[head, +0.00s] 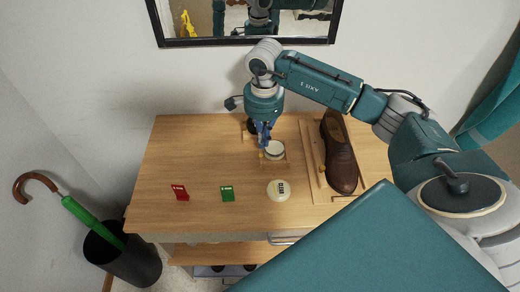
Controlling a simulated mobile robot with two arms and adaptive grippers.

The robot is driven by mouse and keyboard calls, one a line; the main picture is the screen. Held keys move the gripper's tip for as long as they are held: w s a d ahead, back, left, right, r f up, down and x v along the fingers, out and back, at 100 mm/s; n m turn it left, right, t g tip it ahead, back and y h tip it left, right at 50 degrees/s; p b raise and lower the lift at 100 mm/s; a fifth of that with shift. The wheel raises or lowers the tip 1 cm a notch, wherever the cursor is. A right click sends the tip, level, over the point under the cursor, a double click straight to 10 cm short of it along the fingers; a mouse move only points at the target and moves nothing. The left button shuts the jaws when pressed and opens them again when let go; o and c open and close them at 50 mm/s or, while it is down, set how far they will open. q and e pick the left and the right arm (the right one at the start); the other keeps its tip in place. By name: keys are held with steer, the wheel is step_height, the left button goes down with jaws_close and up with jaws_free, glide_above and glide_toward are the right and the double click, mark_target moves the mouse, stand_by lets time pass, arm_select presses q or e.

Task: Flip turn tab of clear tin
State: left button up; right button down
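A round cream tin or lid (279,190) with dark lettering that seems to read "CLEAR" lies on the wooden table, right of the middle. A second round pale tin (275,151) sits behind it on a small wooden block or holder. My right gripper (264,146) points down at the left edge of this second tin, touching or very close to it. Its fingers are small and partly hidden, so I cannot tell whether they are open or shut. A turn tab cannot be made out clearly; a small tan piece shows by the fingertips. My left gripper is not in view.
A brown shoe (341,158) stands on a wooden board (311,165) at the right. A mirror (160,43) hangs behind.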

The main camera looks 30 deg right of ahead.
steer(key=shift+r+p, duration=0.5)
steer(key=shift+r, duration=0.15)
steer(key=shift+r+p, duration=1.35)
steer(key=shift+r, duration=1.35)
